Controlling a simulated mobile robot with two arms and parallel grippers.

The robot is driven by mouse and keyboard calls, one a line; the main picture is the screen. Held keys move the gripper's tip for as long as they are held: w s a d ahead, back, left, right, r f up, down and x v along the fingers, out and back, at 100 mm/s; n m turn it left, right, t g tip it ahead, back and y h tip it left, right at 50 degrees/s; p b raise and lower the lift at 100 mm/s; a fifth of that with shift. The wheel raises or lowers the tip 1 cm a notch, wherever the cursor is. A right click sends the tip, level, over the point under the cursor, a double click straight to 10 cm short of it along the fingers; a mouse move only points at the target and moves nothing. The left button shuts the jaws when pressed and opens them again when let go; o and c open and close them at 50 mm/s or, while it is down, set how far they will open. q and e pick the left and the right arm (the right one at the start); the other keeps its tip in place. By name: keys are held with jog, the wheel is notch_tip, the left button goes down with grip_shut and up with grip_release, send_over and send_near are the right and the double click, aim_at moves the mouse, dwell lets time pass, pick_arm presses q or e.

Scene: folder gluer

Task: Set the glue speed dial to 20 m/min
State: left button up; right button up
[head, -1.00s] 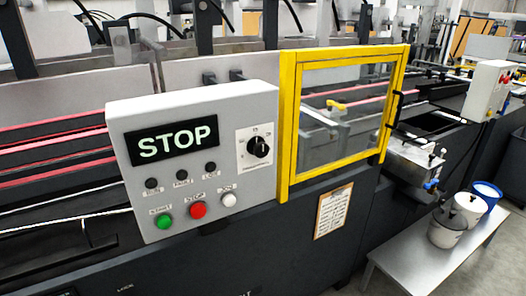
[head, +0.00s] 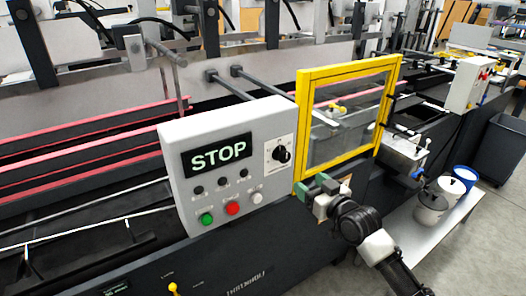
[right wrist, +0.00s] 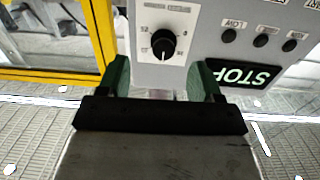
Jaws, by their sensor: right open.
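The glue speed dial (head: 281,154) is a black round knob on a white scale plate, at the right of the grey control panel (head: 178,150). In the right wrist view, where the panel appears upside down, the dial (right wrist: 162,45) shows a pale pointer mark. The scale numbers are too small to read surely. My right gripper (head: 318,186) is open and empty, below and right of the dial and apart from it. In the right wrist view its green fingers (right wrist: 160,78) stand apart, with the dial showing beyond the gap. My left gripper is not in view.
The panel has a STOP display (head: 217,155), a green button (head: 207,219), a red button (head: 232,208) and a white button (head: 257,198). A yellow-framed guard door (head: 300,130) stands close right of the dial. Buckets (head: 430,208) stand on a low bench at right.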

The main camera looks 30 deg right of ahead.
aim_at(286, 159)
jog(key=shift+y, duration=0.3)
jog(key=w+r, duration=0.1)
jog(key=w, duration=0.2)
jog(key=w+a+p, duration=0.1)
jog(key=w, duration=0.2)
jog(key=w+r+p, duration=0.1)
jog(key=w, duration=0.2)
jog(key=shift+w+a+r, duration=0.2)
jog(key=shift+r, duration=0.1)
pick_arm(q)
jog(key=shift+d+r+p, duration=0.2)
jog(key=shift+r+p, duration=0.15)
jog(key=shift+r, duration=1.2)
pick_arm(e)
jog(key=shift+w+f, duration=0.15)
jog(key=shift+w, duration=0.55)
jog(key=c, duration=0.9)
